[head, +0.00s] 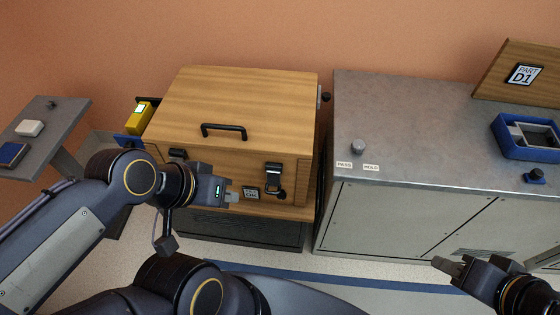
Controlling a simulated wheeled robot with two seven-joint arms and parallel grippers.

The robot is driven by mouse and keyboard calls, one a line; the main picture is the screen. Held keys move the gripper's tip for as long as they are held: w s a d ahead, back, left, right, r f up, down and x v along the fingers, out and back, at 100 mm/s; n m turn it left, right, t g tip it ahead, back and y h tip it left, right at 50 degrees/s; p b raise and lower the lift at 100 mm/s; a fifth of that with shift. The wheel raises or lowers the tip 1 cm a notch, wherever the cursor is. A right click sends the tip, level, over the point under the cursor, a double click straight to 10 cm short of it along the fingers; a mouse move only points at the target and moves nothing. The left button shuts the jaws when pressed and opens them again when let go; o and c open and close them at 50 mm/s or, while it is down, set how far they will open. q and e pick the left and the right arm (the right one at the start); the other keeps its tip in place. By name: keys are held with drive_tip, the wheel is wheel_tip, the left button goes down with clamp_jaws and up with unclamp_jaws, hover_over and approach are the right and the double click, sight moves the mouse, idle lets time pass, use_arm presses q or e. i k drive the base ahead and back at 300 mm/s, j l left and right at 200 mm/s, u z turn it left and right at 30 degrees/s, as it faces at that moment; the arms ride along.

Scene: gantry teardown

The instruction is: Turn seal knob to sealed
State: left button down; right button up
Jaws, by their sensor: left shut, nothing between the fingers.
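A wooden case (245,95) with a black handle (224,131) on its closed lid stands in the middle of the head view. A small dark label (251,192) is on its front, its text too small to read. My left gripper (234,197) is shut and empty at the case front, just left of this label. I cannot make out a seal knob for certain; one by the label may be hidden behind the gripper. A dark round knob (326,97) shows at the case's right side. My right gripper (442,265) is low at the right, away from the case; its jaw opening is unclear.
Two latches are on the case front, the right one (273,178) in clear view. A yellow device (139,118) is left of the case.

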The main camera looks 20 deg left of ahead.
sight(282, 195)
drive_tip(key=k+j+u, duration=0.2)
drive_tip(key=j, duration=0.3)
drive_tip(key=j+u, duration=0.25)
drive_tip(key=j, duration=0.3)
drive_tip(key=i, duration=0.55)
drive_tip(key=k, duration=1.25)
